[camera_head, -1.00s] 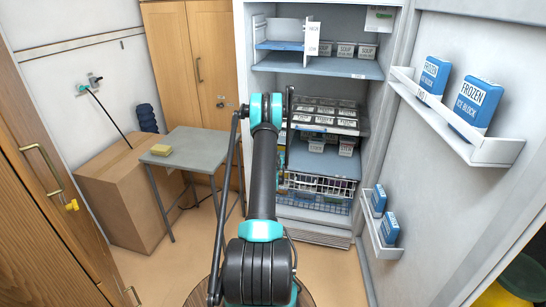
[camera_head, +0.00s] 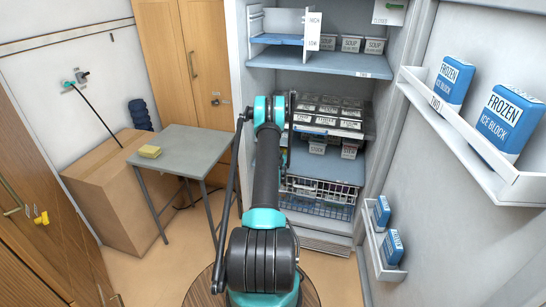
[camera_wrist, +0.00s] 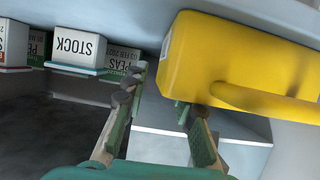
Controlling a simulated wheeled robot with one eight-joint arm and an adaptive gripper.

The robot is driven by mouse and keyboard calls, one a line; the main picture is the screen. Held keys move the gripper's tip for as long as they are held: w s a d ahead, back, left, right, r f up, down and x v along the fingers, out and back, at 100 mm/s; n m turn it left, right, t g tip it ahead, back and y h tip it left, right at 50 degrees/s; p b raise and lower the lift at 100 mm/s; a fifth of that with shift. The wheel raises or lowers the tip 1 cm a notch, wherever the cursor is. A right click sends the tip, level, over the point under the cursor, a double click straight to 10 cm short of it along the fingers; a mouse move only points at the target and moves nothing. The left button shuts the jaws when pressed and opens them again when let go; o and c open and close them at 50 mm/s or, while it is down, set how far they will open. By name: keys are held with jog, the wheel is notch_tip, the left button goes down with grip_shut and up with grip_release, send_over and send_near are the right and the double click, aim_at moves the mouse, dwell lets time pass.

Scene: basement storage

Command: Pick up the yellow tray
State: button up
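A large smooth yellow thing (camera_wrist: 230,50), which I take to be the yellow tray, fills the upper right of the wrist view. It has a rounded corner and a raised, rail-like part along its lower side. My gripper (camera_wrist: 165,95) is open, its two fingers apart just below the tray's near corner. The right finger is close to its lower edge; I cannot tell whether they touch. In the head view, the gripper is hidden behind my arm, which reaches into the open freezer (camera_head: 330,65), and I cannot make out the tray there.
White boxes marked STOCK (camera_wrist: 78,48) and PEAS sit left of the gripper, upside down in the wrist view. The freezer door's racks (camera_head: 505,188) with ice blocks stand on the right.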

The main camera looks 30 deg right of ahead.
jog(key=shift+w, duration=0.1)
grip_shut()
jog(key=shift+r, duration=0.15)
dwell(0.6)
